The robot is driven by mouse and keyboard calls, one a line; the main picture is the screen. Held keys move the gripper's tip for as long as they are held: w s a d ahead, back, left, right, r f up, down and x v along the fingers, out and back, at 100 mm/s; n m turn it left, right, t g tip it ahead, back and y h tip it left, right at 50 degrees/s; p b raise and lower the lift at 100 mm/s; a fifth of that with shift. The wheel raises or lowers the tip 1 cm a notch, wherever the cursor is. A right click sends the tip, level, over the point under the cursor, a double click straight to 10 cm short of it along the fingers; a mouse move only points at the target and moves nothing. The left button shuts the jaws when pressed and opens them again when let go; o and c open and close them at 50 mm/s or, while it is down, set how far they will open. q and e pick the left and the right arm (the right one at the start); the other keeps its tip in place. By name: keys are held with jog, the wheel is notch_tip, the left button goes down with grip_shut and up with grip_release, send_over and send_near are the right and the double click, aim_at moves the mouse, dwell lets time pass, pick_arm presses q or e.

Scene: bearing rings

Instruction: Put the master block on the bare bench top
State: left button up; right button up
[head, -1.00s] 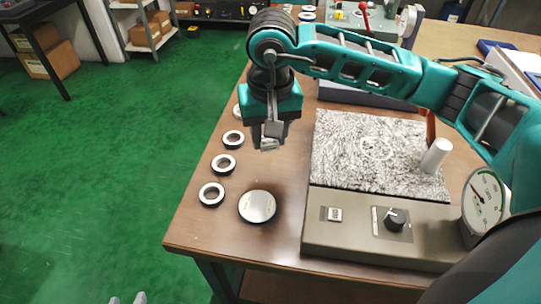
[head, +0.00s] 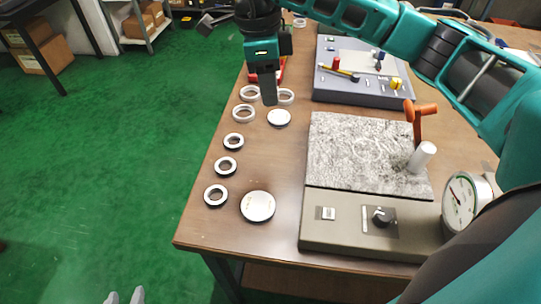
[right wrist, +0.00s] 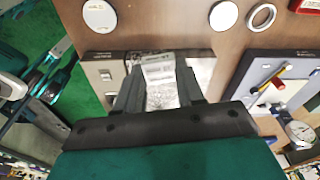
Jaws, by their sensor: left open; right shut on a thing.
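My right gripper (head: 268,92) is over the left part of the bench in the head view, near the white rings. In the right wrist view its fingers (right wrist: 160,85) are shut on the master block (right wrist: 159,68), a pale grey block with faint markings. In the head view I cannot separate the block from the fingers. The bare brown bench top (head: 282,158) shows between the rings and the granite plate. My left gripper (head: 125,297) shows only as two grey tips, apart, at the bottom edge of the head view, away from the bench.
Several rings (head: 225,166) line the bench's left edge. Two pale discs (head: 258,206) lie beside them. The granite plate (head: 345,150) carries a white cylinder (head: 421,157) with an orange handle near it. A dial gauge (head: 461,200) stands near right; a grey instrument box (head: 350,93) stands behind.

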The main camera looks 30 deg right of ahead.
jog(key=shift+w+d+r+m, duration=0.1)
jog(key=shift+r+m, duration=0.35)
jog(key=shift+m, duration=0.35)
jog(key=shift+f, duration=0.25)
jog(key=b, duration=0.2)
send_over(271, 162)
notch_tip(271, 162, down, 14)
jog(key=shift+w+f, duration=0.15)
jog(key=shift+f, duration=0.1)
jog(key=shift+f+b, duration=0.35)
jog(key=shift+f, duration=2.1)
jog(key=shift+f, duration=0.25)
jog(key=o, duration=1.1)
jog(key=shift+r, duration=0.1)
